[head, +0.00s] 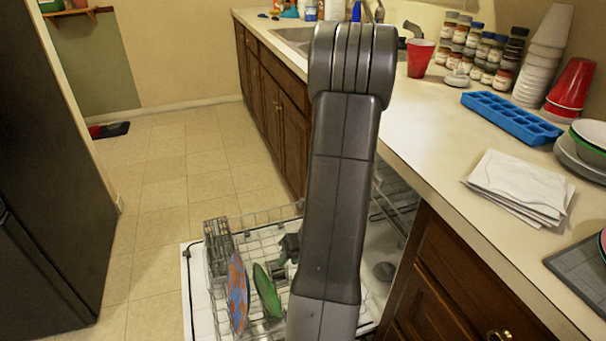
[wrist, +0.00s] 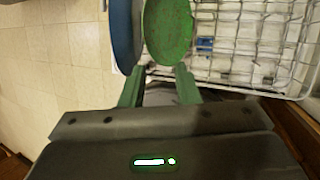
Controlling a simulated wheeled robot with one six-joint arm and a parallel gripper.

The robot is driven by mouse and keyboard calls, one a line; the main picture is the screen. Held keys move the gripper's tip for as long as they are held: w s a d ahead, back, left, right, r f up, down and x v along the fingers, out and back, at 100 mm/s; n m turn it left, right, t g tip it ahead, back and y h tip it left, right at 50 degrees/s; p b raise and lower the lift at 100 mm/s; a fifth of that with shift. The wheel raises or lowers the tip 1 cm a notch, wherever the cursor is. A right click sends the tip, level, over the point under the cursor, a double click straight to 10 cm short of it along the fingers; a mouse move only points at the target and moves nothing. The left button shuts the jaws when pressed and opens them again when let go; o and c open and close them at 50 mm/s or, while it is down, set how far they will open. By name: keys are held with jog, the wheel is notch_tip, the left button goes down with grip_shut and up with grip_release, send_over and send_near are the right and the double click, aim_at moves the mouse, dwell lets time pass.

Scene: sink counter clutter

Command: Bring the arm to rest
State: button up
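My arm rises through the middle of the head view. Part of my gripper (head: 290,245) shows there, low over the dishwasher rack, mostly hidden behind the arm. In the wrist view the two green fingers of my gripper (wrist: 159,72) stand apart with nothing seen held between them. A green plate (wrist: 168,30) lies just beyond the fingertips; it also stands in the rack in the head view (head: 267,291). I cannot tell whether the fingers touch it.
The pulled-out dishwasher rack (head: 215,248) also holds a blue-and-orange plate (head: 238,292). The counter (head: 420,130) on the right bears a red cup (head: 420,58), a blue ice tray (head: 511,119) and papers (head: 520,187). A dark fridge (head: 45,150) stands left. Floor between is clear.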

jog(key=b+x, duration=0.9)
jog(key=x, duration=0.4)
jog(key=shift+a+f, duration=0.2)
jog(key=shift+f, duration=0.1)
jog(key=shift+w+r, duration=0.1)
jog(key=p+v, duration=0.9)
jog(key=v, duration=0.5)
jog(key=b+x, duration=1)
jog(key=x, duration=0.4)
notch_tip(320, 180, up, 14)
jog(key=p, duration=1.4)
jog(key=shift+p, duration=0.3)
